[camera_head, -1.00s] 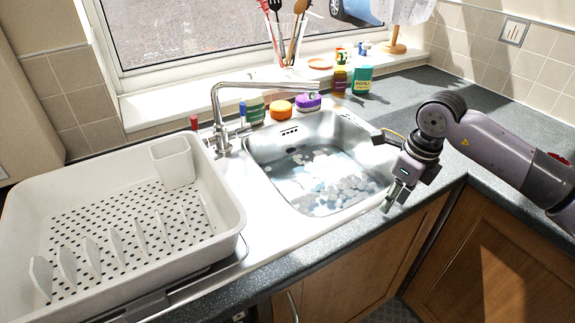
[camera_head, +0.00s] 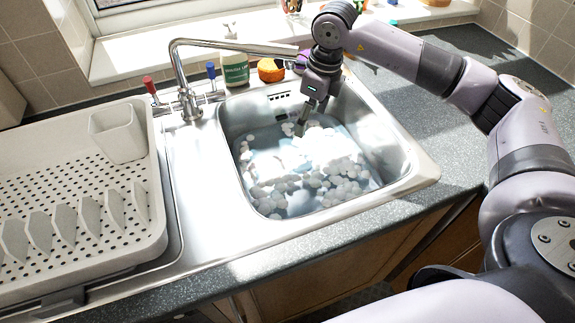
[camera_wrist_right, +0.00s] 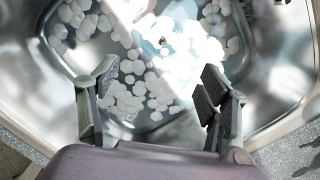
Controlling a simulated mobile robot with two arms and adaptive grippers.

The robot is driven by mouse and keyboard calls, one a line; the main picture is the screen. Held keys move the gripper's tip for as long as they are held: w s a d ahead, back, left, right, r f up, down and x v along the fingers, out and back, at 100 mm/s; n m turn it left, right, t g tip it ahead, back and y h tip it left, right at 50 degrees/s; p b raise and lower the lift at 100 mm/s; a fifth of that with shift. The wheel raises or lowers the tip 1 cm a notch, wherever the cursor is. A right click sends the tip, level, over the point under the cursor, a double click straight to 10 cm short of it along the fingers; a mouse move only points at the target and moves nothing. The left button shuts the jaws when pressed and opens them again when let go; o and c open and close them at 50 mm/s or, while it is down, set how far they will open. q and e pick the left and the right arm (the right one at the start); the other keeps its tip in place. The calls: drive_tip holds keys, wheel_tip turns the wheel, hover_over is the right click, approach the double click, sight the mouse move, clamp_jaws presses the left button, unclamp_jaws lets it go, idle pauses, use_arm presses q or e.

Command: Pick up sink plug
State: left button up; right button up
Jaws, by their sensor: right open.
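My right gripper (camera_head: 301,127) is over the back part of the metal sink basin (camera_head: 392,150), pointing down. In the right wrist view my right gripper (camera_wrist_right: 156,75) has its fingers spread apart with nothing between them. A small dark and brownish spot (camera_wrist_right: 162,41) shows among the white foam beyond the fingertips. It may be the sink plug, but it is too small to tell. No plug can be made out in the head view, where foam and water cover the basin floor. My left gripper is not in view.
A tall tap (camera_head: 183,75) arches over the basin from the left, its spout close to my right wrist. A white dish rack (camera_head: 155,215) fills the left side. A green-labelled bottle (camera_head: 235,69) and an orange item (camera_head: 271,70) stand behind the sink. Counter (camera_head: 445,130) is clear at right.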

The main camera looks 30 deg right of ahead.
wheel_tip(320, 180, down, 4)
drive_tip(key=p, duration=0.1)
hover_over(301, 159)
drive_tip(key=f, duration=0.6)
drive_tip(key=shift+d+f, duration=0.1)
drive_tip(key=shift+d, duration=0.3)
drive_tip(key=shift+a+f, duration=0.1)
drive_tip(key=shift+f, duration=0.25)
drive_tip(key=shift+f+p, duration=0.4)
drive_tip(key=shift+f, duration=0.1)
drive_tip(key=f, duration=0.3)
drive_tip(key=shift+w+a+f+p, duration=0.15)
drive_tip(key=shift+w+f+p, duration=0.1)
drive_tip(key=shift+f+p, duration=0.15)
drive_tip(key=shift+f, duration=0.35)
drive_tip(key=shift+c, duration=1.3)
drive_tip(key=c, duration=0.9)
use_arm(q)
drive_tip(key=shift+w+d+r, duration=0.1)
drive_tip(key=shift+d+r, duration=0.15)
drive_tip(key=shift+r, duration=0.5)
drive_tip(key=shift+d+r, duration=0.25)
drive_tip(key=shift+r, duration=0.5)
use_arm(e)
drive_tip(key=shift+s+a+f, duration=0.1)
drive_tip(key=shift+s, duration=0.15)
clamp_jaws()
